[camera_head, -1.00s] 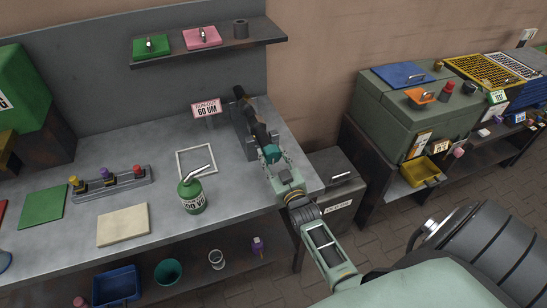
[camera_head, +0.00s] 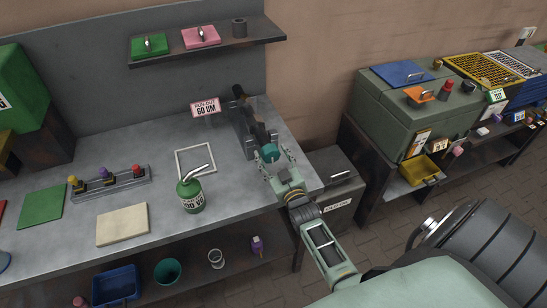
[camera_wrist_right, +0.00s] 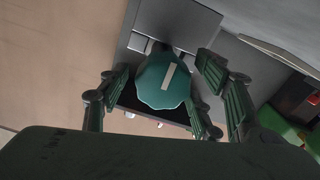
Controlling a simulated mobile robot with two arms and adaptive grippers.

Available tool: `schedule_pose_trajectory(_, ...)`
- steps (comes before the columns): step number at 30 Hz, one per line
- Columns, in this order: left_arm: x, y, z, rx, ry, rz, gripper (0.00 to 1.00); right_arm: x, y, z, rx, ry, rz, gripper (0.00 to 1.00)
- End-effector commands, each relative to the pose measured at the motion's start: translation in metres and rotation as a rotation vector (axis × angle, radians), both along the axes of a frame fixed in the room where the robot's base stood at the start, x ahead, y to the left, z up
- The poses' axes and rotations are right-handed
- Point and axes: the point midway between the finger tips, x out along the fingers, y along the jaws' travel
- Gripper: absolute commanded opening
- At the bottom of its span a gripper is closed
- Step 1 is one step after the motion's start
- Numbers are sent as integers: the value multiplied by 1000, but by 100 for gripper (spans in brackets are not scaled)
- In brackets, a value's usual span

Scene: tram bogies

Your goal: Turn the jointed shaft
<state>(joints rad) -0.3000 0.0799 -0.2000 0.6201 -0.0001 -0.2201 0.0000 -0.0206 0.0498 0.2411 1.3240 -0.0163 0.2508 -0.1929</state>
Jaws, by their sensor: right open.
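The jointed shaft (camera_head: 259,131) lies in a dark stand (camera_head: 241,130) at the right end of the bench, with a teal knob (camera_head: 269,153) on its near end. The knob also shows in the right wrist view (camera_wrist_right: 163,82), with a pale stripe across its face. My right gripper (camera_head: 277,164) is open just in front of the knob. Its fingers stand on both sides of the knob in the wrist view, with gaps visible. I cannot tell whether any finger touches it. My left gripper is in neither view.
A pink-framed sign (camera_head: 206,107) reading "RUN-OUT 60 UM" stands left of the shaft stand. A green can (camera_head: 191,195) with a spout and a pale square frame (camera_head: 196,161) are on the bench. A grey cabinet (camera_head: 337,184) stands right of the bench end.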

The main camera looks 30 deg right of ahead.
Motion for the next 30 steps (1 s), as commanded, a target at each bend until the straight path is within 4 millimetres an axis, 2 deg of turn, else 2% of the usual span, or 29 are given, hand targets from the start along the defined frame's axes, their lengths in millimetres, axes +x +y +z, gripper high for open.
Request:
schedule_pose_trajectory(5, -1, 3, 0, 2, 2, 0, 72, -4, 1, 1, 0, -2, 1, 58)
schedule_pose_trajectory(8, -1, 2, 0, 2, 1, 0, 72, -16, 4, 0, 0, -1, 0, 58)
schedule_pose_trajectory(21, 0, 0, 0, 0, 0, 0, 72, -98, 23, 0, 1, 3, -1, 58)
schedule_pose_trajectory(25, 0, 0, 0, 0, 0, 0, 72, -111, 26, 0, 0, 0, 0, 58)
schedule_pose_trajectory(30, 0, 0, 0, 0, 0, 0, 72, -117, 28, 1, 0, 0, -1, 58)
